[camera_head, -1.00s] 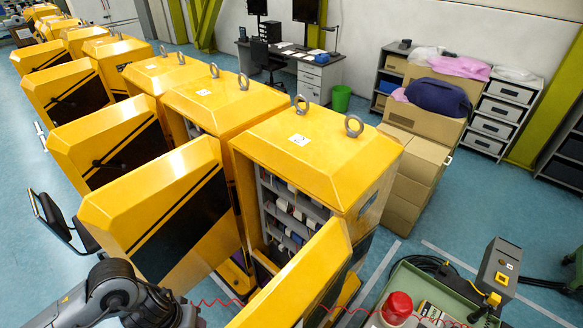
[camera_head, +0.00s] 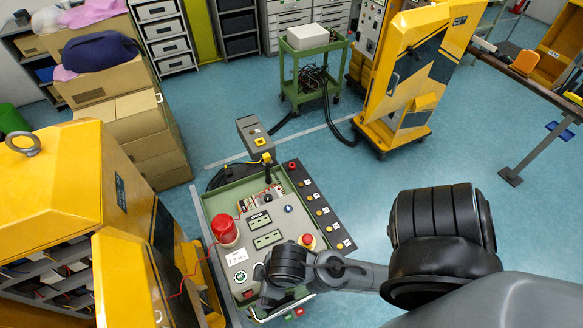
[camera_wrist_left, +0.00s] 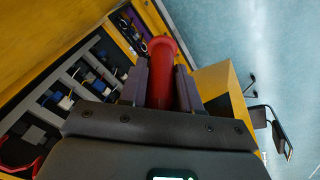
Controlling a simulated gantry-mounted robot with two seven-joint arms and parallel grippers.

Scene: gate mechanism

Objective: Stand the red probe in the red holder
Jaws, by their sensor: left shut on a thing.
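The red probe (camera_wrist_left: 161,62) is a red rod with a wider round end in the left wrist view. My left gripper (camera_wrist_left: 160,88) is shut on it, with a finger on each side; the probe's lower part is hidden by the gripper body. The red holder (camera_head: 225,231) appears to be the round red piece on the left side of the green cart's (camera_head: 204,222) panel. A thin red cable (camera_head: 190,275) runs from near it to the left. In the head view my left gripper is out of sight. My right arm crosses the lower right, and its gripper does not show.
The open yellow cabinet (camera_head: 60,190) stands left of the cart, and its shelves also show in the left wrist view. Cardboard boxes (camera_head: 135,125) stand behind. Blue floor (camera_head: 400,160) lies clear to the right.

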